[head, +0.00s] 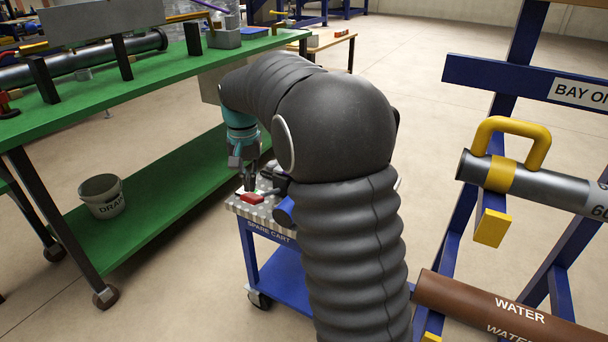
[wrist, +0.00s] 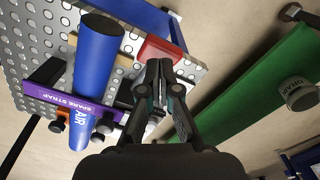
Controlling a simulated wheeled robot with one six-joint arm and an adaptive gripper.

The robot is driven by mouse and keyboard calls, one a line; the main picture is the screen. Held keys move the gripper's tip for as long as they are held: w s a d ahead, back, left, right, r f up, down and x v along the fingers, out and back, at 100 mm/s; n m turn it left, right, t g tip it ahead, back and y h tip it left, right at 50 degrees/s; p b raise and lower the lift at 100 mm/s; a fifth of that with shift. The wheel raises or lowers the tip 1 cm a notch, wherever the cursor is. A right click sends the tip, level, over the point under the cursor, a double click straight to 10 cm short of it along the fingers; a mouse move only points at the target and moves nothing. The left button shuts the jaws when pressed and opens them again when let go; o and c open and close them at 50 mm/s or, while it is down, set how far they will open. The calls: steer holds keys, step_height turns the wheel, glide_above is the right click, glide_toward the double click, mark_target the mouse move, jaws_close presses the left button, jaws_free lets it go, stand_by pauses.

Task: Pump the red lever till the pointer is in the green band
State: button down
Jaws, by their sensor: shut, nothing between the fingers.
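A red block-like part (head: 252,198) lies at the near edge of the spare cart's perforated top (head: 266,217). It also shows in the wrist view (wrist: 158,48), just beyond my fingertips. I cannot tell whether it is the red lever's grip. My gripper (head: 249,187) points down just above it, and its fingers are closed together with nothing between them (wrist: 158,78). Whether they touch the red part is unclear. No pointer or green band can be made out; my arm hides much of the cart.
A blue AIR pipe (wrist: 98,58) and a purple spare strap (wrist: 65,101) are on the cart. The green bench (head: 150,75) and drain bucket (head: 101,196) stand left. At right are the blue rack (head: 500,75), a grey pipe with yellow handle (head: 512,140) and a brown WATER pipe (head: 470,300).

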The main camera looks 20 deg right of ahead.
mark_target(251, 196)
steer(key=shift+f, duration=0.1)
steer(key=shift+f+b, duration=1.9)
steer(key=shift+f, duration=1.6)
step_height(251, 196, up, 5)
steer(key=p, duration=0.4)
steer(key=shift+r, duration=1.15)
steer(key=shift+r, duration=2.5)
